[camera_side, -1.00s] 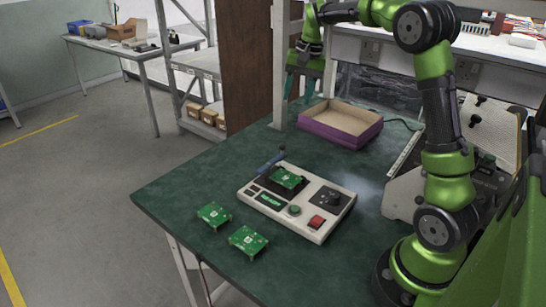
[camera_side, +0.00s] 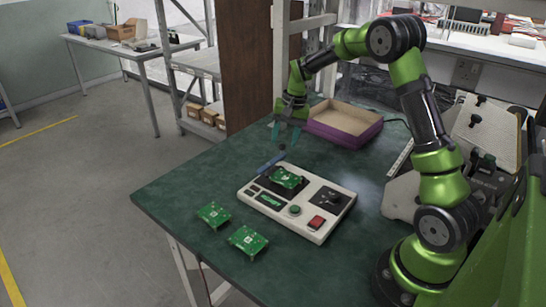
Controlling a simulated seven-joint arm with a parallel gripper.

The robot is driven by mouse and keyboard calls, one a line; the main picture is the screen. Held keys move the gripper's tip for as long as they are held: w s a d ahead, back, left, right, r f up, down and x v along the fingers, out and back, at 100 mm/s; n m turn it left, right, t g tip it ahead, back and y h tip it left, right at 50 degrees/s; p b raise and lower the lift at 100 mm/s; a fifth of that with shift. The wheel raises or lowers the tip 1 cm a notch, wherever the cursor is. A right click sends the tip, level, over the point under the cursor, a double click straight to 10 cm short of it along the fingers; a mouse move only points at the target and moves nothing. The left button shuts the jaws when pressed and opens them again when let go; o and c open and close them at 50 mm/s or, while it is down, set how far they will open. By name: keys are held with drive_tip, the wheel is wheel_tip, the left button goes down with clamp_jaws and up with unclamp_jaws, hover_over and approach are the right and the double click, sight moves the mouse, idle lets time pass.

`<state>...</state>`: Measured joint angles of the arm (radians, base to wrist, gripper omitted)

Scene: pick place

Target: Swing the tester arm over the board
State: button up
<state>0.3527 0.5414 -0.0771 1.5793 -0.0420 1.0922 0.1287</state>
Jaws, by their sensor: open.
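The tester (camera_side: 325,222) is a pale box on the green table, with a green button, a red switch and a dark knob on its top. A green circuit board (camera_side: 285,177) sits on the tester's dark bed. The blue tester arm (camera_side: 270,163) is at the tester's back left edge, beside the board and not over it. My gripper (camera_side: 287,140) is open and empty, pointing down just above and behind the tester arm's end. Whether its fingertips touch the arm cannot be told.
Two more green boards (camera_side: 213,215) (camera_side: 248,241) lie on the table (camera_side: 185,185) in front left of the tester. A purple-sided open box (camera_side: 345,140) stands behind the tester. The left part of the table is clear.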

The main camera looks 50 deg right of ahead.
drive_tip(key=shift+w+a+f, duration=0.1)
drive_tip(key=shift+a+f, duration=0.05)
drive_tip(key=shift+f, duration=0.65)
drive_tip(key=shift+c, duration=0.5)
clamp_jaws()
